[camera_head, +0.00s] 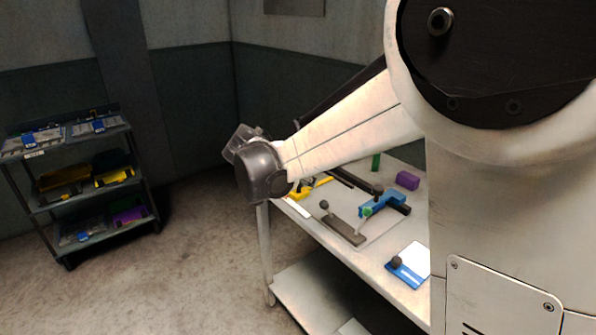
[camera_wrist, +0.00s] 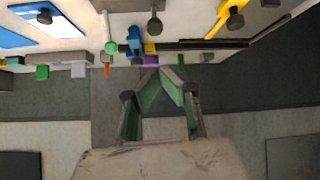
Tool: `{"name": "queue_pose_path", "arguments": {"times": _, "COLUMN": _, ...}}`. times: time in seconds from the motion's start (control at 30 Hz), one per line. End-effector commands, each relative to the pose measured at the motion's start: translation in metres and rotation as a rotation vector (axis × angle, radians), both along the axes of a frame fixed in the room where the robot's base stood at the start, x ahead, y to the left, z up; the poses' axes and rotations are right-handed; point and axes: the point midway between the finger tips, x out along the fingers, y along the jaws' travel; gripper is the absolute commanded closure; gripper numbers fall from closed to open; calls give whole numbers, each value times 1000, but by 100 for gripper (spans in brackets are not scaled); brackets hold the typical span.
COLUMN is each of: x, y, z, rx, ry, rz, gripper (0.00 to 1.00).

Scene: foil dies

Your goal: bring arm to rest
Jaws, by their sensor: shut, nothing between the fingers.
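My gripper (camera_wrist: 160,78) shows in the wrist view with its green-padded fingers brought together at the tips. Nothing is between them. The fingertips point toward the bench edge and its row of small items, apart from them as far as I can tell. In the head view my pale arm reaches leftward across the bench to a dark grey joint; my gripper cannot be made out there.
The bench (camera_head: 385,286) holds a blue fixture (camera_head: 377,202), a purple block (camera_head: 408,180), a dark plate with a knob (camera_head: 342,230) and a blue-and-white plate (camera_head: 412,262). A shelf rack (camera_head: 52,210) with bins stands at left. Open floor (camera_head: 190,260) lies between.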

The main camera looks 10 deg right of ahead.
Motion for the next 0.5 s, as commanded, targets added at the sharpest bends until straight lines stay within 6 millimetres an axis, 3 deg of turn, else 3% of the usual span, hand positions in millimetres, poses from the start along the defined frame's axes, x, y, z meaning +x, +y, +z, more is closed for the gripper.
{"name": "queue_pose_path", "arguments": {"times": 0.17, "x": -20, "y": -8, "z": 10, "rx": 27, "ry": 49, "rz": 58, "gripper": 100}}
{"name": "queue_pose_path", "arguments": {"times": 0.5, "x": -99, "y": -24, "z": 32, "rx": 124, "ry": 187, "rz": 310, "gripper": 100}}
